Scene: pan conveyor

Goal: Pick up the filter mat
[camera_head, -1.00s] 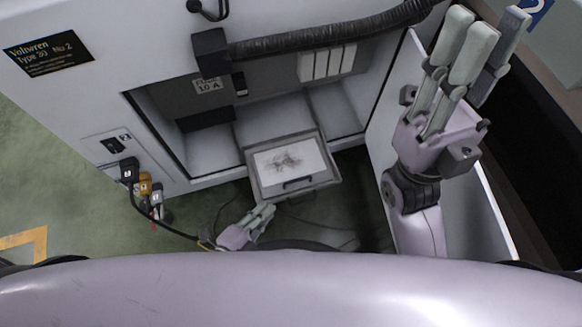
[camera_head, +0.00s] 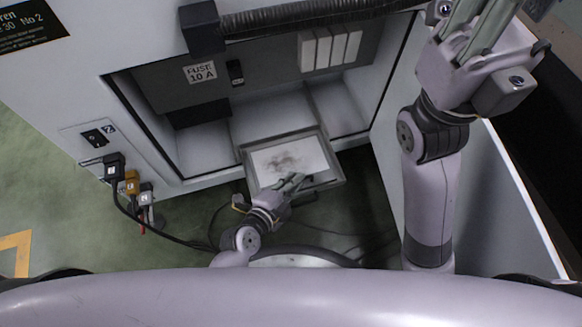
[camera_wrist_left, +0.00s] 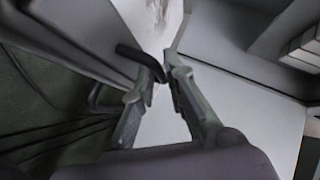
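The filter mat (camera_head: 283,158) is a white sheet with a grey-brown smudge, lying flat in the pulled-out drawer (camera_head: 334,166) low in the cabinet. My left gripper (camera_head: 294,181) is over the drawer's front part, beside its dark handle, and hides part of the mat's front edge. The dark handle (camera_wrist_left: 139,56) is close to the left finger. My right gripper (camera_head: 480,25) is raised at the top right, fingers apart, tips cut off.
A black corrugated hose (camera_head: 310,17) crosses above the cabinet opening. Plugs (camera_head: 132,184) with cables hang at the left of the cabinet front. The open white door (camera_head: 510,190) stands on the right, behind my right arm. The cabinet space behind the drawer is clear.

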